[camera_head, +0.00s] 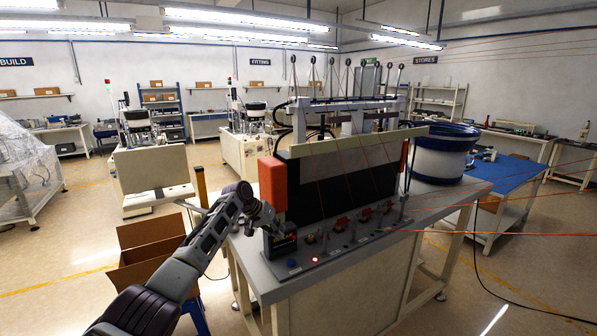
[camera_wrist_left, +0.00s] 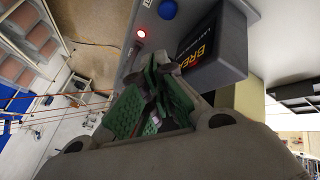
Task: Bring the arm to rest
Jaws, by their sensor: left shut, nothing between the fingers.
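My left arm (camera_head: 205,245) reaches in from the lower left of the head view. My left gripper (camera_head: 277,229) is at the near left end of the machine's front panel, by a dark box. In the left wrist view the gripper (camera_wrist_left: 160,72) shows green-padded fingers drawn together, with nothing seen between them. The dark box with yellow and red lettering (camera_wrist_left: 212,50) is right beside the fingertips; whether they touch cannot be told. My right gripper is not in view.
The panel has a lit red lamp (camera_head: 315,260) and a blue button (camera_head: 291,263). An orange-red post (camera_head: 272,185) stands behind the gripper. An open cardboard box (camera_head: 150,250) is left of the machine table (camera_head: 345,268). Thin red lines cross the right side. Open floor lies farther left.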

